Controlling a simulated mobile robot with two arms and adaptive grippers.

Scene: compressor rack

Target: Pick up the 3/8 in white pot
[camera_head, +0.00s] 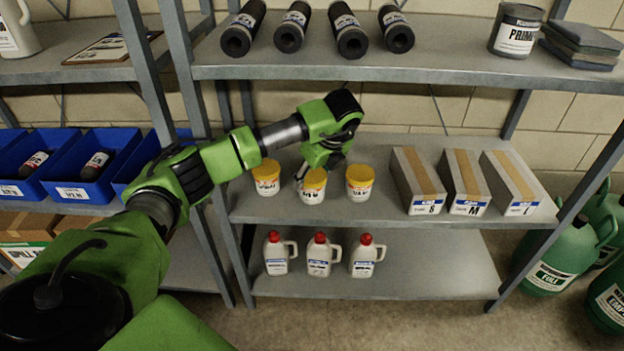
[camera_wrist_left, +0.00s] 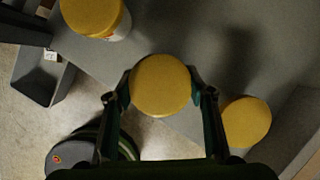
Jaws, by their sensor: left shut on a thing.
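Three white pots with yellow lids stand in a row on the middle shelf (camera_head: 390,226): a left pot (camera_head: 267,186), a middle pot (camera_head: 312,194) and a right pot (camera_head: 359,189). Their size labels are too small to read surely. My left gripper (camera_head: 314,174) reaches in from above and is shut on the middle pot. In the left wrist view the middle pot's lid (camera_wrist_left: 160,85) sits between both fingers. The other two lids (camera_wrist_left: 92,14) (camera_wrist_left: 246,121) lie apart to either side. I cannot tell whether the held pot touches the shelf. My right gripper is not in view.
Cardboard boxes (camera_head: 465,182) stand at the right of the same shelf. White jugs with red caps (camera_head: 318,254) stand on the shelf below. Black rolls (camera_head: 290,27) and a primer can (camera_head: 516,31) rest on the shelf above. Green canisters (camera_head: 556,262) stand at right. Bare shelf lies between pots and boxes.

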